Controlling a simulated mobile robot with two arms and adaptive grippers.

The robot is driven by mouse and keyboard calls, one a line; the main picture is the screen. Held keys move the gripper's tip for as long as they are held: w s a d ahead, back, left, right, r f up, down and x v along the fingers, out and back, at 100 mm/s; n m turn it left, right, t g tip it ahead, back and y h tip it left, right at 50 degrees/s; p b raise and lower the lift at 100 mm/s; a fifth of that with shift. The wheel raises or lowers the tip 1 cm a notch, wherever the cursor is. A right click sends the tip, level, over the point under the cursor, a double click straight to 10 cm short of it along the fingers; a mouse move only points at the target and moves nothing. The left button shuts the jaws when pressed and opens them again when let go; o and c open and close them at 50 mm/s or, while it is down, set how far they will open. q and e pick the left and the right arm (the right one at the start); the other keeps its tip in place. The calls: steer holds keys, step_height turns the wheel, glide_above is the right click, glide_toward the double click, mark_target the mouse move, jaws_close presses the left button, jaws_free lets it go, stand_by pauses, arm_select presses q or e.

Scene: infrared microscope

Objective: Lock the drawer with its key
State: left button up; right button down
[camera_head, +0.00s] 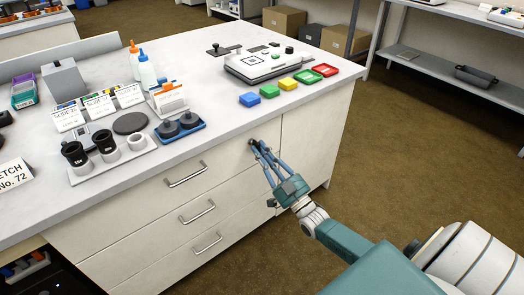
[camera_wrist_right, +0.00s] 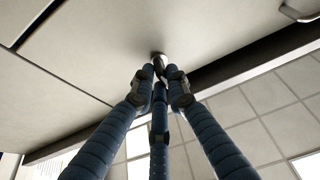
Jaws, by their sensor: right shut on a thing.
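The drawer (camera_head: 222,172) is the top one in the white cabinet, its front flush with the cabinet face and a metal handle (camera_head: 185,175) at its left part. My right gripper (camera_head: 256,146) is at the right upper part of that drawer front. Its blue fingers (camera_wrist_right: 159,78) are drawn together on a small metal key (camera_wrist_right: 159,62), which touches a round lock (camera_wrist_right: 156,54) on the front. How deep the key sits in the lock and how far it is turned cannot be told; the fingers cover most of it. My left gripper is not in view.
The counter above holds a microscope-like instrument (camera_head: 262,63), coloured trays (camera_head: 288,84), eyepieces on a plate (camera_head: 108,147) and bottles (camera_head: 147,72). Two lower drawers with handles (camera_head: 197,212) lie below. The floor (camera_head: 400,150) right of the cabinet is clear. A shelf (camera_head: 450,72) stands at the back right.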

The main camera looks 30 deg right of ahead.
steer(key=shift+f, duration=0.1)
steer(key=c, duration=1.7)
jaws_free()
steer(key=shift+s, duration=0.1)
steer(key=v, duration=1.1)
steer(key=shift+s+f, duration=0.1)
steer(key=shift+s, duration=0.3)
